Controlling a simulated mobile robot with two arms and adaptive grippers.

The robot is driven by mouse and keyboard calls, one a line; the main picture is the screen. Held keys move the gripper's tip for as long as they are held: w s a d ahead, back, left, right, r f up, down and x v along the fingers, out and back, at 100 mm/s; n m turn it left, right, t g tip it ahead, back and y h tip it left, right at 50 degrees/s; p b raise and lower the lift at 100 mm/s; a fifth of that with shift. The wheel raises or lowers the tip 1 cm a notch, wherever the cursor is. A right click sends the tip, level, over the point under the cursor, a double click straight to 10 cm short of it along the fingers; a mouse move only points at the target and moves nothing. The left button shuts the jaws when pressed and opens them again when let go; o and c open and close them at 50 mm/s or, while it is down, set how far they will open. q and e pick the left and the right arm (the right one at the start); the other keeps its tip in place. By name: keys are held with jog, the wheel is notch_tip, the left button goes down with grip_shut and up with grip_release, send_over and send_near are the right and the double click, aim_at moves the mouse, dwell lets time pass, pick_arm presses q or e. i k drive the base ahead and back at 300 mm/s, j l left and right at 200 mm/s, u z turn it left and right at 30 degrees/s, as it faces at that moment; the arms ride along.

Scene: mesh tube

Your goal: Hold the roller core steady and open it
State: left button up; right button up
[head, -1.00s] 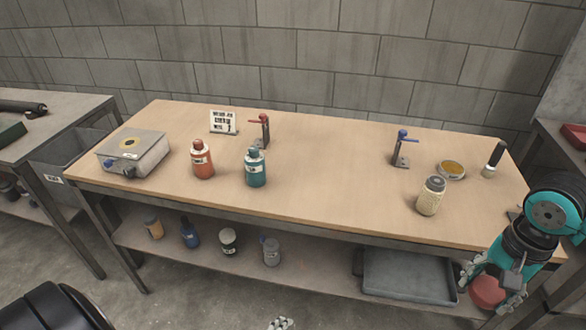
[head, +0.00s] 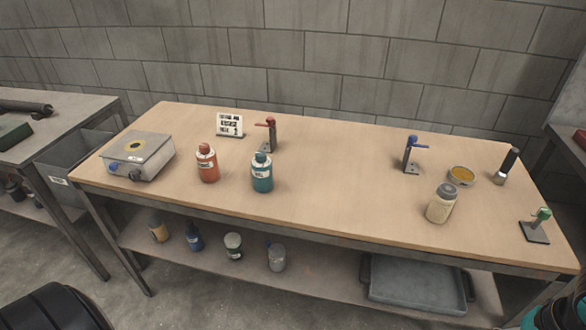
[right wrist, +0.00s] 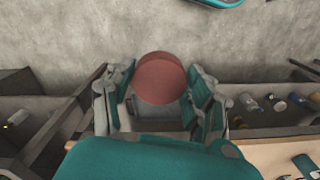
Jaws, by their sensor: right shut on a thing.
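My right gripper (right wrist: 160,92) is shut on a dull red, round-ended object (right wrist: 160,76) in the right wrist view. Its fingers lie on both sides of it, above the grey floor. Only one end of the object shows, so I cannot tell whether it is the roller core or whether it opens. In the head view the right gripper is out of frame; only a bit of my teal arm shows at the bottom right corner. My left gripper is not in view.
The wooden bench (head: 320,205) holds a grey box device (head: 138,156), orange (head: 207,163) and teal (head: 262,172) bottles, a cream jar (head: 441,203), a yellow dish (head: 461,176), a black-topped cylinder (head: 507,166), and red, blue and green-topped stands. A grey tray (head: 418,280) lies below. The bench middle is clear.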

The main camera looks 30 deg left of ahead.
aim_at(444, 197)
jog(key=i+j+u, duration=0.25)
jog(key=i+j, duration=0.15)
jog(key=i+j+u, duration=0.3)
jog(key=i+j, duration=0.1)
jog(key=j, duration=0.1)
